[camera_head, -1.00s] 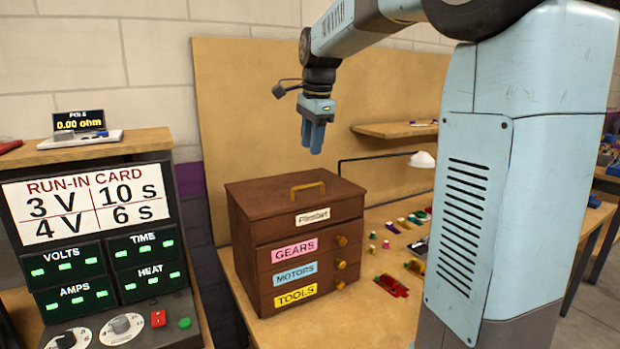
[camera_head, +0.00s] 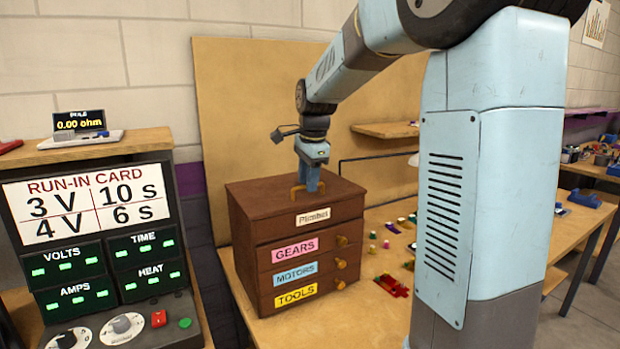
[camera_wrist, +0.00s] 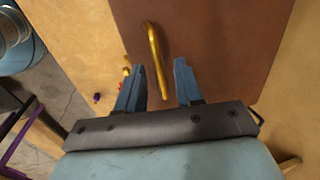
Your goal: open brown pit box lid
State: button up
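The brown pit box (camera_head: 262,234) stands on the wooden bench with its lid (camera_head: 250,198) down. A brass handle (camera_wrist: 154,55) rises from the lid. In the head view my gripper (camera_head: 308,186) is at the lid handle, pointing down, and hides part of it. In the wrist view my gripper (camera_wrist: 160,75) is open, with its two blue fingers apart and the handle lying between them, nearer the left finger. I cannot tell whether a finger touches the handle. The box front has drawers labelled GEARS, MOTORS and TOOLS with round knobs.
A run-in card panel (camera_head: 88,205) with dials stands left of the box, with a meter (camera_head: 80,125) on a shelf above. Small coloured parts (camera_head: 392,286) lie on the bench right of the box. A tan board (camera_head: 240,100) and a small shelf (camera_head: 386,129) are behind.

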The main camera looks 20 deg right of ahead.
jog(key=shift+c, duration=0.4)
grip_shut()
dwell(0.8)
